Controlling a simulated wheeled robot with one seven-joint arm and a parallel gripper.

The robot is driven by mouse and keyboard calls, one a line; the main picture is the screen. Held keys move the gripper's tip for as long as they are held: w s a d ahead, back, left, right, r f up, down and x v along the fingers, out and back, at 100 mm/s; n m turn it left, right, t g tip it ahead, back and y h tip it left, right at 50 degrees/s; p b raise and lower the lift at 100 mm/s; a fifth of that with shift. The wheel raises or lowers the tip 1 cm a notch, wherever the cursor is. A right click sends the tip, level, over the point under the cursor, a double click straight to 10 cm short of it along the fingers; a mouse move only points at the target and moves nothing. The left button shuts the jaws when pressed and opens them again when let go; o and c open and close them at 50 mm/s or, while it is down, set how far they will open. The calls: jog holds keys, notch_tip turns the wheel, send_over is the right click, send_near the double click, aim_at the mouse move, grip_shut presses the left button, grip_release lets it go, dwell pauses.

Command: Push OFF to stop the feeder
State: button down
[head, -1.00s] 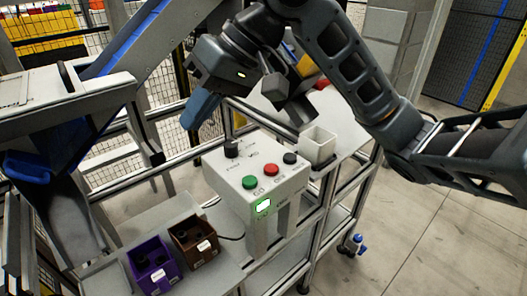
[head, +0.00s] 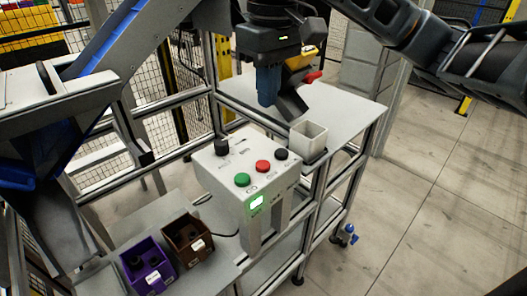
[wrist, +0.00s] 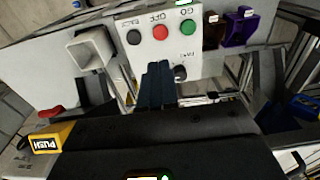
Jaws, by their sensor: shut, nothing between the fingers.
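The grey control box (head: 246,185) stands on the bench with its buttons on the top face. The red OFF button (head: 263,166) sits between the green GO button (head: 242,179) and a black button (head: 281,154). A black knob (head: 221,147) is at the box's back corner. In the wrist view the red OFF button (wrist: 160,33) shows beyond the fingertips, with the green button (wrist: 187,27) to its right. My gripper (head: 267,102) points down with its blue fingers shut and empty, above and behind the box, apart from the buttons. Its fingers also show in the wrist view (wrist: 156,66).
A white open cup (head: 308,142) stands right of the box. Purple (head: 148,266) and brown (head: 188,240) bins sit at front left.

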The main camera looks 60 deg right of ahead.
aim_at(264, 164)
jog(key=f, duration=1.4)
jog(key=shift+w, duration=0.35)
